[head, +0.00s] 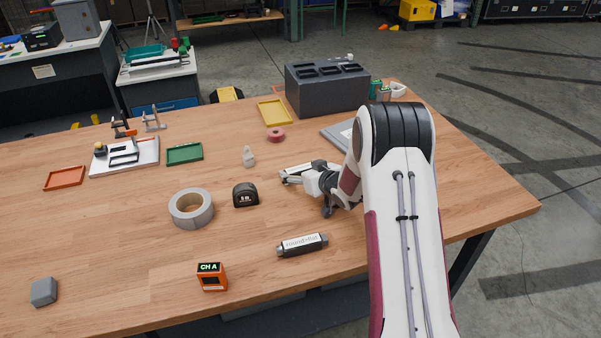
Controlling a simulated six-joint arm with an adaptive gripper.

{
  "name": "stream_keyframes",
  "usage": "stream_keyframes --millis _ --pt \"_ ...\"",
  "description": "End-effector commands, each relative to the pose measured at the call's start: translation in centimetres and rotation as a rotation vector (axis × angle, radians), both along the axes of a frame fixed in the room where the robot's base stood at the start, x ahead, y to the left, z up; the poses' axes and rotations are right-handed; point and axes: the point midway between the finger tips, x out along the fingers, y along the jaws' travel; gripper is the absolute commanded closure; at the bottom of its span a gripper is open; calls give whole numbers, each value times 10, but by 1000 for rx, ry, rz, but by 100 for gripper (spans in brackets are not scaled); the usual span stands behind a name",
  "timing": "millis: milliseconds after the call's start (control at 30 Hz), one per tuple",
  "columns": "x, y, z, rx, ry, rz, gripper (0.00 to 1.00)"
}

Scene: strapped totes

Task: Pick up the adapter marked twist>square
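A dark adapter (302,245) with pale ends and a white label lies on the table near its front edge. The label is small and seems to read "round>flat". I cannot make out any label marked twist>square. My gripper (290,178) is over the right-middle part of the table, behind and above this adapter and apart from it. Nothing shows clearly between its fingers, and their opening is too small and side-on to judge.
A dark slotted box (318,92) stands at the back right. A grey tape roll (191,209), a tape measure (245,195), an orange device reading "CH A" (211,277), a small grey block (43,292) and a pale small part (249,157) stand about. The front-left table is mostly clear.

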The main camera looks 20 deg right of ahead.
Motion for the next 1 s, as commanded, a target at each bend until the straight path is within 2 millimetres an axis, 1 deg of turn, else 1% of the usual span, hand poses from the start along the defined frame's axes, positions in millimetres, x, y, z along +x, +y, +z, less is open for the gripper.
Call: stream_keyframes --millis 33,67,400,567,767,1000 --pt "0 0 0 0 1 0 48" --pt "0 0 0 0 1 0 54" --pt "0 0 1 0 0 0 54" --pt "0 0 6 -1 -1 0 54" --pt "0 0 21 0 -2 0 54" --pt "0 0 52 -1 -3 0 54"
